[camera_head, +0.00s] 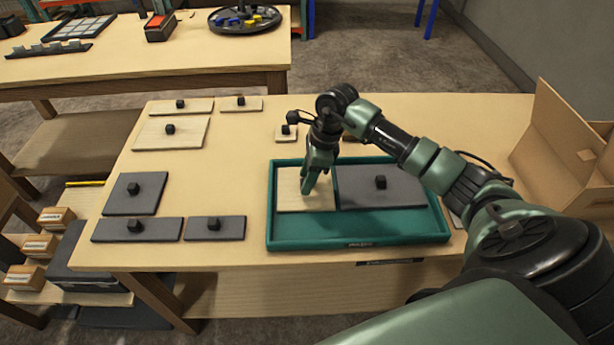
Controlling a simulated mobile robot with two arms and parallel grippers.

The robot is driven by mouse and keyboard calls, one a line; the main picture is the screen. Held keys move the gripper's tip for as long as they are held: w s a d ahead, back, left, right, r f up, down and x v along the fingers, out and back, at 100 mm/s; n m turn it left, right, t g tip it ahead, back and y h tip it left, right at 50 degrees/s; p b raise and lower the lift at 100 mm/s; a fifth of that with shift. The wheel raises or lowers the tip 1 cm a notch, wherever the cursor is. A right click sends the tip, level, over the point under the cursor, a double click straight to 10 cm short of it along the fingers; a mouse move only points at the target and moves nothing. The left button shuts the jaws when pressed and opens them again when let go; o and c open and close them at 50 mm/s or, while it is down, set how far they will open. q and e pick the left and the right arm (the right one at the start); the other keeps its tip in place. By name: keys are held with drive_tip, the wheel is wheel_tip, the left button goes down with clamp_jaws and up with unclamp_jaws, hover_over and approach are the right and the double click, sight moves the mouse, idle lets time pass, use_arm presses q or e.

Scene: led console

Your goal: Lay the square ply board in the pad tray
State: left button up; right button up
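The teal pad tray (358,243) is near the front edge of the table. A light square ply board (290,200) lies flat, or nearly so, in the tray's back left part. A dark grey board (405,198) with a black knob lies beside it on the right. My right gripper (306,188) points down over the ply board, at about its middle. Its fingers hide the spot where the board's knob would be, so I cannot tell whether they grip it. My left gripper is not in view.
Two ply boards and a larger one (153,139) lie at the table's back left. Several grey boards (130,202) lie at the left. A small ply piece (280,134) sits behind the tray. An open cardboard box (560,140) stands at the right.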

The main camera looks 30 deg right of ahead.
sight(319, 186)
drive_tip(key=shift+r, duration=0.1)
drive_tip(key=shift+r, duration=0.25)
drive_tip(key=b+v, duration=0.1)
drive_tip(key=v, duration=1)
drive_tip(key=shift+d+r, duration=0.15)
drive_tip(key=shift+r, duration=0.15)
